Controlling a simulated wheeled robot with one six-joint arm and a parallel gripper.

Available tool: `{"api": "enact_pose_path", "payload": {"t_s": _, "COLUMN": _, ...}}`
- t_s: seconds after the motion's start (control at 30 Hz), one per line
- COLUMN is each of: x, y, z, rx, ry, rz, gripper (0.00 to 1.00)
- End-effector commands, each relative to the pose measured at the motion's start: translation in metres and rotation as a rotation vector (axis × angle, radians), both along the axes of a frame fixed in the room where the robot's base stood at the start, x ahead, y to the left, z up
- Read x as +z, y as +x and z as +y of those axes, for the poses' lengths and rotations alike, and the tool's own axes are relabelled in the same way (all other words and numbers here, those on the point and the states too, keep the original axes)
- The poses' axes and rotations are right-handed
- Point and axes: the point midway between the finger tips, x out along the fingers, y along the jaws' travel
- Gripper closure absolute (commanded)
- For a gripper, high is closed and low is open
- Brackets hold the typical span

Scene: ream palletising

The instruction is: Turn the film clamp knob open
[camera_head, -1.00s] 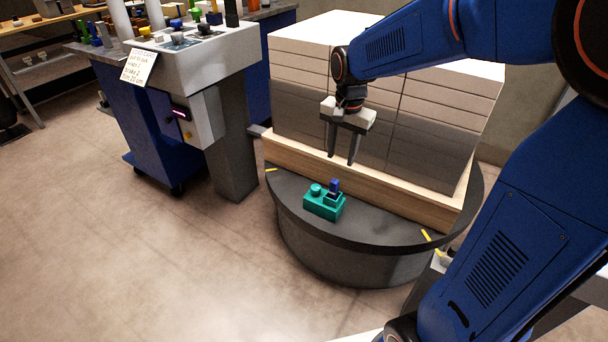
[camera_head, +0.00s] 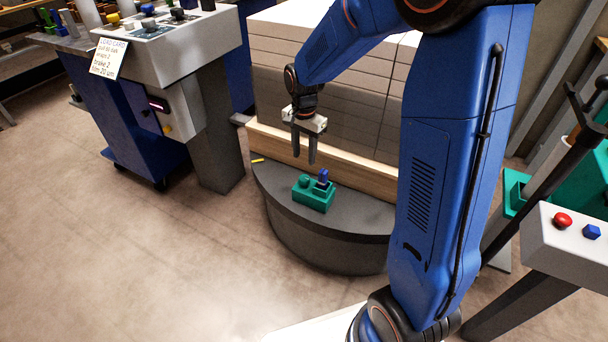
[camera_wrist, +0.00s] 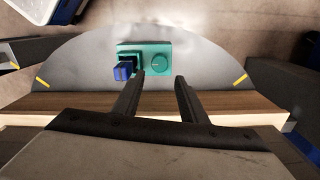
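The film clamp is a teal block (camera_head: 313,196) on the grey round turntable (camera_head: 335,228), in front of the loaded pallet. It carries a round teal knob (camera_wrist: 160,64), which also shows in the head view (camera_head: 304,181), and a blue piece (camera_wrist: 123,71) beside it, upright in the head view (camera_head: 323,177). My gripper (camera_head: 305,162) points down above and behind the block, with its fingers apart and nothing between them. In the wrist view my gripper's fingertips (camera_wrist: 159,80) lie just short of the knob in the picture, not around it.
Stacked reams (camera_head: 335,105) on a wooden pallet (camera_head: 280,143) stand close behind my gripper. A control console (camera_head: 180,50) with a card (camera_head: 108,58) stands left. A panel with a red button (camera_head: 562,220) stands right. The floor in front is clear.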

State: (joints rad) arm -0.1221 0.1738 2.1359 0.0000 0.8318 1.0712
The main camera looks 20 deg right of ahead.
Motion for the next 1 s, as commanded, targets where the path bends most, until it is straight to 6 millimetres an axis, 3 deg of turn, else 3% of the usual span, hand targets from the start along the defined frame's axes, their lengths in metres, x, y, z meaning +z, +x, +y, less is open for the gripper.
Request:
{"api": "enact_pose_path", "payload": {"t_s": 0.3, "x": -0.057, "y": -0.001, "z": 0.0, "rx": 0.0, "ry": 0.0, "rz": 0.004, "gripper": 0.61}}
{"api": "enact_pose_path", "payload": {"t_s": 0.5, "x": -0.084, "y": 0.0, "z": 0.0, "rx": 0.0, "ry": 0.0, "rz": 0.002, "gripper": 0.61}}
{"api": "enact_pose_path", "payload": {"t_s": 0.7, "x": -0.096, "y": 0.0, "z": 0.0, "rx": 0.0, "ry": 0.0, "rz": 0.0, "gripper": 0.61}}
{"api": "enact_pose_path", "payload": {"t_s": 1.0, "x": -0.098, "y": 0.0, "z": 0.0, "rx": 0.0, "ry": 0.0, "rz": 0.0, "gripper": 0.61}}
